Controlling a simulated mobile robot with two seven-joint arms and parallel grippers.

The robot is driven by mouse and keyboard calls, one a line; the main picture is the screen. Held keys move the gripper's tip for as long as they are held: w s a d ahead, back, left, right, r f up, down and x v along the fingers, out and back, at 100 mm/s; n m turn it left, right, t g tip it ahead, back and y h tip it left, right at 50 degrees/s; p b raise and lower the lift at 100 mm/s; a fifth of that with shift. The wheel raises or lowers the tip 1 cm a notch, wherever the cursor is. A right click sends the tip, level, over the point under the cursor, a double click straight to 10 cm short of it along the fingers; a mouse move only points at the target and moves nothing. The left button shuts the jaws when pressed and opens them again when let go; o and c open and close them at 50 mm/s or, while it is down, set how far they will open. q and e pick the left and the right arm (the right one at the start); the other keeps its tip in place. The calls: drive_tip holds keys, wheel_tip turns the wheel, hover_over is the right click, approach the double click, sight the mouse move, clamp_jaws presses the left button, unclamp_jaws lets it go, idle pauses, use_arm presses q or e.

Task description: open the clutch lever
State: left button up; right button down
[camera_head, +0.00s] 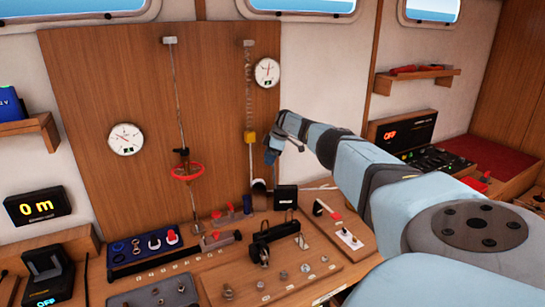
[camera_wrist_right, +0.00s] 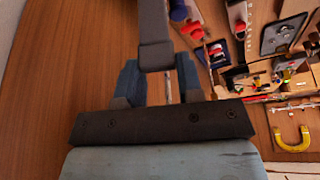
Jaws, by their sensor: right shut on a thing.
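My right gripper (camera_head: 272,153) is at the wooden back panel, just right of a yellow block (camera_head: 249,137) on a vertical line. In the right wrist view its two blue fingers (camera_wrist_right: 158,82) are closed about the end of a dark grey bar (camera_wrist_right: 154,40), which I take as the clutch lever. The bar comes in from the top edge. A thin pale strip shows between the fingers below it. In the head view the held bar cannot be made out behind the gripper. My left gripper is not in view.
A red ring (camera_head: 187,171) hangs on another line to the left. Two round gauges (camera_head: 125,139) (camera_head: 267,72) are on the panel. The bench below holds a blue socket panel (camera_head: 145,246), a black clamp (camera_head: 275,236) and loose fittings. A yellow shackle (camera_wrist_right: 292,140) shows in the wrist view.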

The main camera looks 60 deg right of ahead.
drive_tip(key=shift+w+a+f+g+h, duration=0.3)
drive_tip(key=shift+w+a+f+g, duration=0.25)
drive_tip(key=shift+a+g, duration=0.1)
drive_tip(key=c, duration=0.8)
unclamp_jaws()
drive_tip(key=shift+s+d, duration=0.1)
drive_tip(key=shift+d, duration=0.1)
drive_tip(key=shift+o, duration=0.2)
drive_tip(key=p+v, duration=0.1)
drive_tip(key=v, duration=0.5)
drive_tip(key=shift+d, duration=0.1)
drive_tip(key=a+v, duration=0.1)
drive_tip(key=v, duration=0.7)
drive_tip(key=shift+d, duration=0.35)
drive_tip(key=shift+s, duration=0.1)
